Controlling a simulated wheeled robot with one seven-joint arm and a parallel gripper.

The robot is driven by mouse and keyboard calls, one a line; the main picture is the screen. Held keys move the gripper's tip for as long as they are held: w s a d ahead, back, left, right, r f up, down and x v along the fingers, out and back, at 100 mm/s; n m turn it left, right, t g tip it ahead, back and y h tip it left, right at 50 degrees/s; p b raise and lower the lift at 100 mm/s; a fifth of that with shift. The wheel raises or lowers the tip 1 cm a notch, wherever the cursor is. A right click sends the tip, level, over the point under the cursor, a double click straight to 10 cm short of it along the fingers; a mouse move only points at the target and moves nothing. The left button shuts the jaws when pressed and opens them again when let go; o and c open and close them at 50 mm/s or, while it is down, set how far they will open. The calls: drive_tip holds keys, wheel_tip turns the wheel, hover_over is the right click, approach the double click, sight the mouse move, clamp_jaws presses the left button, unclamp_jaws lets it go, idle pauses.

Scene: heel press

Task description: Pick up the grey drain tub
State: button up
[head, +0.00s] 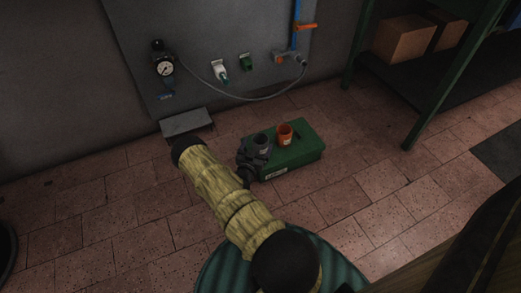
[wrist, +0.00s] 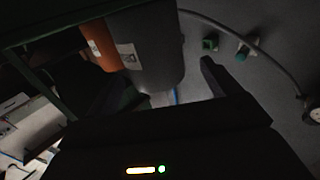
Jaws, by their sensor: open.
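The grey drain tub (head: 262,141) stands upright on the green box (head: 298,158), beside an orange tub (head: 285,134). My gripper (head: 254,157) is at the near left edge of the box, close to the grey tub and partly covering its lower part. In the wrist view the grey tub (wrist: 158,48) is large and dark, just beyond the open fingers, with a pale label on it. The orange tub (wrist: 98,42) shows beside it there. The fingers are apart. I cannot tell whether either finger touches the grey tub.
A wall panel with a gauge (head: 165,69), a hose, a green fitting (head: 246,62) and an orange-handled valve (head: 302,26) is behind the box. A green shelf with cardboard boxes (head: 404,38) stands at the right. A grey plate (head: 186,122) juts out left of the box. The tiled floor is clear around it.

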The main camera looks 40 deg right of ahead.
sight(263, 135)
drive_tip(key=shift+w+d, duration=0.1)
drive_tip(key=b+x, duration=0.3)
drive_tip(key=x, duration=0.1)
drive_tip(key=shift+d+f+b, duration=0.15)
drive_tip(key=shift+b, duration=0.15)
drive_tip(key=shift+w+d+r, duration=0.1)
drive_tip(key=shift+d+r, duration=0.15)
drive_tip(key=shift+d, duration=0.25)
drive_tip(key=c, duration=1)
